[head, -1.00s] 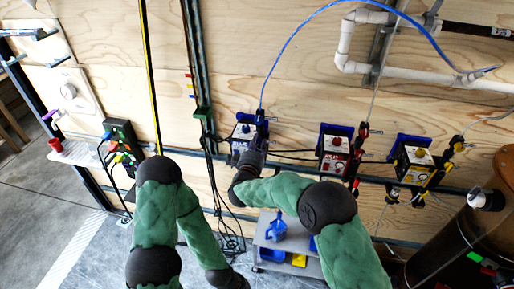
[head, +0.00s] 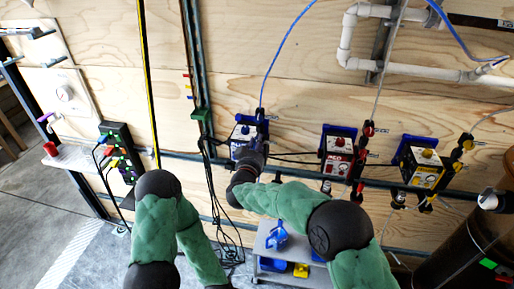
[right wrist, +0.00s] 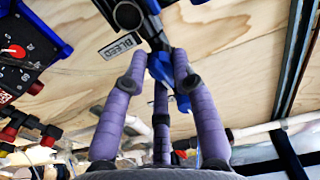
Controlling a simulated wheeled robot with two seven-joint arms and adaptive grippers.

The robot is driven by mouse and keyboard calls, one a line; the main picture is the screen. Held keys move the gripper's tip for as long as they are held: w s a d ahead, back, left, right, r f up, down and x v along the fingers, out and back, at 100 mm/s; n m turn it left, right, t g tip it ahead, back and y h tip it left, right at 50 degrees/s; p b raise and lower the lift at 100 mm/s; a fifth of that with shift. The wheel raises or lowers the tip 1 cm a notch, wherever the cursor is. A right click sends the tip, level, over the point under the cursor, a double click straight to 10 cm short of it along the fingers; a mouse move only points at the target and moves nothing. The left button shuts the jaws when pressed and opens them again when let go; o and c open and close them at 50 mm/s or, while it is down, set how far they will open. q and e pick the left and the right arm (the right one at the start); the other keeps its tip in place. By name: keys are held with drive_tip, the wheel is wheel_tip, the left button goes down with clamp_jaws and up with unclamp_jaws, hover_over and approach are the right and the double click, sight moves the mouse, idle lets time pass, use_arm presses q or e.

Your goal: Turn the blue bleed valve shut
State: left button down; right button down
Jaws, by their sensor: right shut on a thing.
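The blue bleed valve (right wrist: 164,70) is in the right wrist view, beside a label reading BLEED (right wrist: 121,45). My right gripper (right wrist: 160,62) has purple fingers closed around its blue handle, and they cover part of it. In the head view my right gripper (head: 256,150) is at the lower right of the blue-framed filter unit (head: 243,132) on the plywood wall, and the valve is hidden behind it. My left arm shows at the lower left, but its gripper is not in view.
A red-labelled unit (head: 336,152) and a yellow-labelled unit (head: 420,162) hang to the right. White pipes (head: 420,70) run above them. Black cables (head: 212,185) hang left of the blue unit. A grey cart (head: 268,245) stands below, with a blue jug (head: 277,236) on it.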

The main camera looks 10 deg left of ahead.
drive_tip(key=shift+s+a+f+m, duration=0.1)
drive_tip(key=shift+s+f+m, duration=0.05)
drive_tip(key=shift+f+m, duration=0.4)
drive_tip(key=c, duration=1.2)
unclamp_jaws()
drive_tip(key=shift+o, duration=0.8)
drive_tip(key=shift+r, duration=0.3)
drive_tip(key=s, duration=1.1)
drive_tip(key=shift+s, duration=0.4)
